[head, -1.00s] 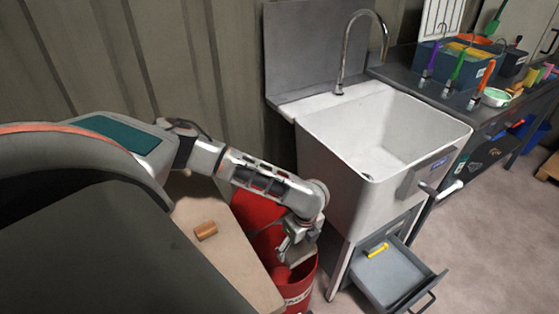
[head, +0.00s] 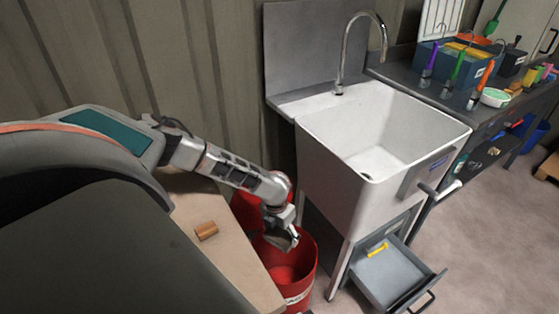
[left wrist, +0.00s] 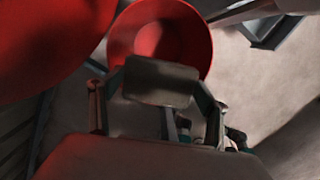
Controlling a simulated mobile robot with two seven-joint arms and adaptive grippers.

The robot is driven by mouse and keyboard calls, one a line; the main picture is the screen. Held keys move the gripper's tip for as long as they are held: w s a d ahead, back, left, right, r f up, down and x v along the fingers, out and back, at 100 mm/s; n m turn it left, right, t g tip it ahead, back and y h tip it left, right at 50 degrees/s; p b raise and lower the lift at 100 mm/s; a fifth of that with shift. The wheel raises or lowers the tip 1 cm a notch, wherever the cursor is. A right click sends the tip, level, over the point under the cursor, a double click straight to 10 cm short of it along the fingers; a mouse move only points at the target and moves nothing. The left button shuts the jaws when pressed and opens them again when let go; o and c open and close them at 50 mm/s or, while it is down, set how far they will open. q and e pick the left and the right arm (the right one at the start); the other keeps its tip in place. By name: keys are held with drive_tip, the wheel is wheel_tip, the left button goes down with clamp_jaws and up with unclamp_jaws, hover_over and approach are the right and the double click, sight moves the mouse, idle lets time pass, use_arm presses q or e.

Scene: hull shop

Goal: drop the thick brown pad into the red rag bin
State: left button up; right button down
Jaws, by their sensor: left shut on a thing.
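The red rag bin (head: 297,289) stands on the floor beside the wooden bench, with its round mouth open upward. It also shows in the left wrist view (left wrist: 190,30). My left gripper (head: 279,226) is shut on the thick brown pad (head: 283,240), which looks dull grey-brown here. In the left wrist view the pad (left wrist: 158,82) sits between the fingers and overlaps the bin's near rim. In the head view the pad is at the back left of the bin's mouth; its exact height above the rim is unclear. My right gripper is out of view.
A second red shape (head: 247,211), perhaps a lid or another bin, stands behind the bin. A brown cylinder (head: 206,230) lies on the bench (head: 225,260). The white sink (head: 350,190) and an open grey drawer (head: 392,278) holding a yellow item are to the right.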

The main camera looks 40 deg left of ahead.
use_arm(q)
drive_tip(key=shift+f+b, duration=1.7)
drive_tip(key=shift+f, duration=1.05)
drive_tip(key=shift+f+b, duration=0.2)
drive_tip(key=shift+b, duration=0.25)
drive_tip(key=o, duration=1.2)
drive_tip(key=shift+o, duration=0.2)
drive_tip(key=r, duration=0.4)
drive_tip(key=s+r, duration=0.1)
drive_tip(key=r, duration=0.7)
drive_tip(key=shift+s, duration=0.2)
drive_tip(key=shift+d+f, duration=0.1)
drive_tip(key=shift+d, duration=0.05)
